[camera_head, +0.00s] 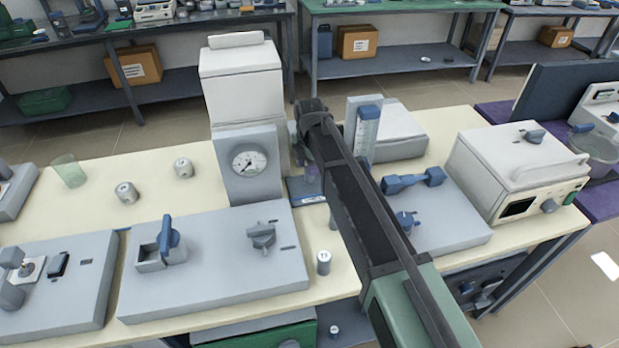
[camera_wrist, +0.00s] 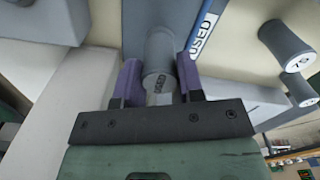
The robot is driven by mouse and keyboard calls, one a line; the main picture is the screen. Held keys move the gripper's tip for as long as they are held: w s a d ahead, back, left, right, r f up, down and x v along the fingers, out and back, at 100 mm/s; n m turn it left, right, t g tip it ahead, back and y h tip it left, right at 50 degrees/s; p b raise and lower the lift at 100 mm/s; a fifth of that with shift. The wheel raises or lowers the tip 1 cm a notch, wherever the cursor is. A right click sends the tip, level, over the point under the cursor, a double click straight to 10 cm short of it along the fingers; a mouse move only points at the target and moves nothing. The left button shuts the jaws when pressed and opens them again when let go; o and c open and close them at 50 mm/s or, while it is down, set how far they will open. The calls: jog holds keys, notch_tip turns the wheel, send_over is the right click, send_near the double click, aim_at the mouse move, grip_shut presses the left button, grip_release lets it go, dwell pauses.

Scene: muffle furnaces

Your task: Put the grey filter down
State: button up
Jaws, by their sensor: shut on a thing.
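In the wrist view, my gripper (camera_wrist: 159,82) is shut on the grey filter (camera_wrist: 160,50), with one purple finger on each side of it. The filter is a small grey cylinder with dark marking on its near end. Beyond it is a blue-grey tray (camera_wrist: 205,38) marked "USED". I cannot tell whether the filter touches the tray. My dark arm crosses there and hides much of the grip.
A grey cylinder labelled "75" (camera_head: 323,262) stands right of the grey plate (camera_head: 215,265). The dial gauge (camera_head: 249,162) and the blue-topped upright scale (camera_head: 366,135) stand close by. Two small cylinders (camera_head: 126,192) (camera_head: 183,168) and a greenish beaker (camera_head: 69,170) stand at left.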

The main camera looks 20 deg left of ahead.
notch_tip(320, 180, down, 2)
jog(key=shift+f+b, duration=0.2)
jog(key=shift+b, duration=0.1)
jog(key=shift+r+p, duration=0.3)
jog(key=shift+r, duration=0.05)
jog(key=shift+f, duration=0.25)
jog(key=o, duration=0.9)
jog(key=shift+o, duration=0.2)
notch_tip(320, 180, up, 12)
jog(key=p, duration=1.2)
jog(key=shift+r, duration=0.25)
